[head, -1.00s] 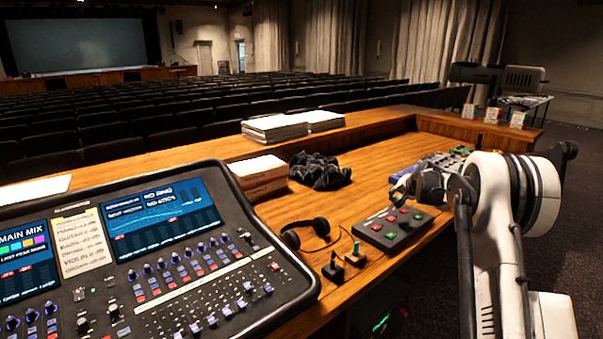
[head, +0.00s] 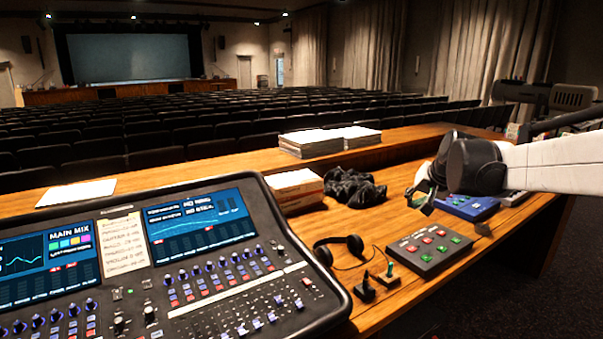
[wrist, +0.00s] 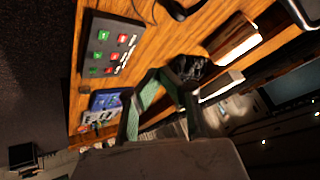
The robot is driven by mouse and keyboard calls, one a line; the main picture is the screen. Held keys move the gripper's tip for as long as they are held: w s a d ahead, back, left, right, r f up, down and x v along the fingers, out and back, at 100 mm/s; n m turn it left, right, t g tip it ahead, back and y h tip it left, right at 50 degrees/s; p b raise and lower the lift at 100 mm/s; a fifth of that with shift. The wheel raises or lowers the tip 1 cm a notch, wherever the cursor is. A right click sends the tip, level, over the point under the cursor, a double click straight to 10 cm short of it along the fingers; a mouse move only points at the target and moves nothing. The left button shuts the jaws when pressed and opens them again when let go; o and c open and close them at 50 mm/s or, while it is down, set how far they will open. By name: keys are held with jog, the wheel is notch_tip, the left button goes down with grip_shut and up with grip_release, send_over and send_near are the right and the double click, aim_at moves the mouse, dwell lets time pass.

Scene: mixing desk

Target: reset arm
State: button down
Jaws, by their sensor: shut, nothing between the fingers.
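My gripper (head: 421,197) hangs at the end of my white arm on the right of the head view, above the wooden desk (head: 395,180). It is shut and empty, and apart from the things below it. In the wrist view the green-lined fingers of my gripper (wrist: 170,76) come together at their tips. A black button box (head: 430,248) with red and green buttons lies on the desk below my gripper. It also shows at upper left in the wrist view (wrist: 108,46).
The mixing console (head: 222,309) fills the front left. Headphones (head: 339,246), a dark crumpled cloth (head: 354,188), a box (head: 297,190) and stacks of paper (head: 330,140) lie on the desk. A blue device (head: 468,207) sits under my arm. Rows of seats (head: 115,137) stand behind.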

jog(key=s+a+n, duration=0.1)
jog(key=s+a, duration=0.3)
jog(key=s, duration=0.6)
jog(key=s+a+n, duration=0.1)
jog(key=s+a, duration=0.2)
jog(key=s, duration=0.7)
jog(key=s+a+f, duration=0.1)
jog(key=s+f, duration=0.1)
jog(key=s, duration=0.3)
jog(key=s+a+f+n, duration=0.1)
jog(key=s+f, duration=0.2)
jog(key=s, duration=0.3)
jog(key=s+a+f+n+h, duration=0.1)
jog(key=s+f, duration=0.1)
jog(key=s, duration=0.4)
jog(key=shift+s+f+g, duration=0.15)
jog(key=shift+f+g, duration=0.25)
